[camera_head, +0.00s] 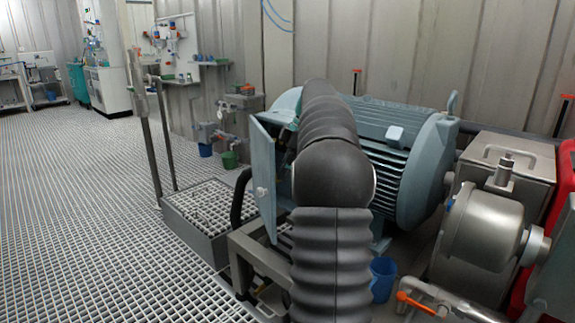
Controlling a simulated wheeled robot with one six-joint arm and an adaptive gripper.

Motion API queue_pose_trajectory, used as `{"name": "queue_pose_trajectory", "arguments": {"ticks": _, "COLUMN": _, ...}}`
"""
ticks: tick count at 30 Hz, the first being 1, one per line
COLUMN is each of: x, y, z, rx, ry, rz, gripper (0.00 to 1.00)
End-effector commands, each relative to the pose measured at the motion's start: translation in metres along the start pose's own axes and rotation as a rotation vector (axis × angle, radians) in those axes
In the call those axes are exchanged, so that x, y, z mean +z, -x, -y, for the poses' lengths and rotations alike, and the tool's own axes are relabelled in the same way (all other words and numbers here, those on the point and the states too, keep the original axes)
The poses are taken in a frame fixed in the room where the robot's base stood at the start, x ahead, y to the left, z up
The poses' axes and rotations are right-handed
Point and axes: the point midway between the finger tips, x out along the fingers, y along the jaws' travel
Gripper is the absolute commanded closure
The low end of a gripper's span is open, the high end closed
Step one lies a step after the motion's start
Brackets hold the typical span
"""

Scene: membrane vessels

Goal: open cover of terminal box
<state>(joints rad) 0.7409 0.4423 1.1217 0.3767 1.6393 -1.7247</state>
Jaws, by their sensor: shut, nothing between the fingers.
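The terminal box cover (263,177) is a flat blue-grey panel with a small light knob on its face. It stands swung out at an angle from the left side of the big blue-grey motor (400,135). A dark gap with some parts inside shows between the cover and my arm. My black ribbed arm crosses the middle of the view and hides most of the terminal box. My gripper is hidden behind the arm, so I cannot see its fingers or whether it touches the cover.
A steel pump (487,228) and an orange-handled valve (420,303) stand at the right. A blue bucket (383,279) sits below the motor. A grated step (208,209) with a railing (147,130) is left of the cover. The grating floor (80,210) at left is clear.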

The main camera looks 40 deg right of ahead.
Motion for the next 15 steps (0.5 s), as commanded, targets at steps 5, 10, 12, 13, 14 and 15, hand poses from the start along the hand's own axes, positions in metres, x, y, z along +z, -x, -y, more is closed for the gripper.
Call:
{"name": "queue_pose_trajectory", "arguments": {"ticks": 5, "x": 0.000, "y": -0.036, "z": 0.001, "rx": -0.002, "ry": 0.000, "rz": 0.000, "gripper": 1.00}}
{"name": "queue_pose_trajectory", "arguments": {"ticks": 10, "x": -0.017, "y": -0.050, "z": 0.000, "rx": 0.001, "ry": 0.004, "rz": 0.001, "gripper": 1.00}}
{"name": "queue_pose_trajectory", "arguments": {"ticks": 12, "x": -0.024, "y": -0.053, "z": 0.000, "rx": 0.000, "ry": 0.003, "rz": 0.001, "gripper": 1.00}}
{"name": "queue_pose_trajectory", "arguments": {"ticks": 13, "x": -0.027, "y": -0.054, "z": 0.000, "rx": 0.000, "ry": 0.002, "rz": 0.001, "gripper": 1.00}}
{"name": "queue_pose_trajectory", "arguments": {"ticks": 14, "x": -0.029, "y": -0.055, "z": 0.000, "rx": 0.000, "ry": 0.001, "rz": 0.001, "gripper": 1.00}}
{"name": "queue_pose_trajectory", "arguments": {"ticks": 15, "x": -0.032, "y": -0.056, "z": 0.000, "rx": 0.000, "ry": 0.001, "rz": 0.001, "gripper": 1.00}}
